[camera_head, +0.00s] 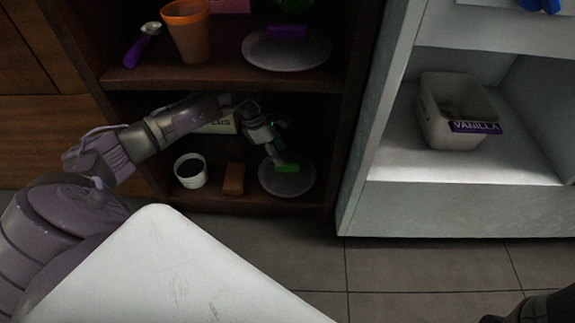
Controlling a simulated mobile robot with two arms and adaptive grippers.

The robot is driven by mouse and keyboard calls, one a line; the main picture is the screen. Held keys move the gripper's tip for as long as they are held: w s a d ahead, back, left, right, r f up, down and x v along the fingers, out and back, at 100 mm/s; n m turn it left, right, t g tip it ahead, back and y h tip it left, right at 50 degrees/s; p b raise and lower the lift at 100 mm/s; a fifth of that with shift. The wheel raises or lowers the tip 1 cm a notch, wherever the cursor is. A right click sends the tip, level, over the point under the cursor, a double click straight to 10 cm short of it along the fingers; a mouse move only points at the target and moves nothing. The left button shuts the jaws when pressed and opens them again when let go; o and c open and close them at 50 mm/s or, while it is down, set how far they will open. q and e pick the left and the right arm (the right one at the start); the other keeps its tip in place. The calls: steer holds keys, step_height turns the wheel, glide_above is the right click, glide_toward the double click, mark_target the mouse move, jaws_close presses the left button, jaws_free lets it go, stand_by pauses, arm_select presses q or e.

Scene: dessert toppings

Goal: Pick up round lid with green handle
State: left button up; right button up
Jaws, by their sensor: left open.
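The round grey lid (287,185) lies flat on the lower shelf of the dark wooden cabinet. Its green handle (288,168) stands up at the middle of the disc. My left arm reaches into this lower compartment from the left. My left gripper (276,152) points down just above the handle, with its fingers open. Whether a fingertip touches the handle is too small to tell.
A white cup (190,171) and a brown block (234,179) stand left of the lid. Above are a purple-handled lid (287,52), an orange cup (187,32) and a purple scoop (142,46). A vanilla tub (455,112) sits in the pale unit on the right.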

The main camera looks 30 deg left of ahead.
mark_target(287, 164)
arm_select(q)
steer(key=b+x, duration=0.4)
steer(key=x, duration=0.1)
steer(key=shift+b, duration=0.3)
jaws_close()
